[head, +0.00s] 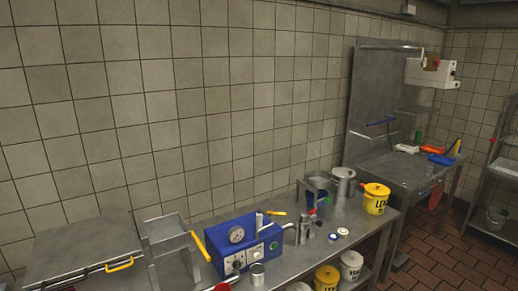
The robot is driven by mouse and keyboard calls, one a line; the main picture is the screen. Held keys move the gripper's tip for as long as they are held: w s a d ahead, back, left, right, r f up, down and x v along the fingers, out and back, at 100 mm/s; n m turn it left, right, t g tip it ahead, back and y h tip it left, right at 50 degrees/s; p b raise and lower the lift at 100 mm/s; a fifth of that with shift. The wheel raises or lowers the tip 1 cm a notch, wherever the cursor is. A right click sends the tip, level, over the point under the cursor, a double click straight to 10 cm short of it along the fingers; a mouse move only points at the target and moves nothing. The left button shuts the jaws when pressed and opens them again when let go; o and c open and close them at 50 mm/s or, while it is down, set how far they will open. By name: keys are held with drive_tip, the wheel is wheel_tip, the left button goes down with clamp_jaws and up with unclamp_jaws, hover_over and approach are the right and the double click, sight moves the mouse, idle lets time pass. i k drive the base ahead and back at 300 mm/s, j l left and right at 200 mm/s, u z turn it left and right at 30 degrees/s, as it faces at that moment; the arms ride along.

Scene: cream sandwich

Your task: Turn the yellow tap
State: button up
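A small yellow lever (277,213) sits at the top right of a blue machine (238,243) on the steel counter, close to a metal spout (290,226). It looks like the yellow tap, but it is too small to tell how it is turned. The blue machine has a round gauge (237,235) and several knobs on its front. A longer yellow handle (200,245) slants down at the machine's left side, by a steel frame. My gripper is not in view.
The steel counter (345,225) also bears a yellow lidded bucket (376,200), a dark blue pot (317,190), a steel pot (342,182) and small jars. A steel lidded unit (85,252) stands at left. Brick floor (440,262) is clear at right, before a shelf rack (500,170).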

sight(270, 213)
drive_tip(key=k+j+u, duration=0.1)
drive_tip(key=k, duration=0.2)
drive_tip(key=k+j, duration=0.2)
drive_tip(key=i+u, duration=0.1)
drive_tip(key=i, duration=0.55)
drive_tip(key=i+l+u, duration=0.1)
drive_tip(key=i, duration=0.55)
drive_tip(key=i+l+u, duration=0.1)
drive_tip(key=i, duration=0.55)
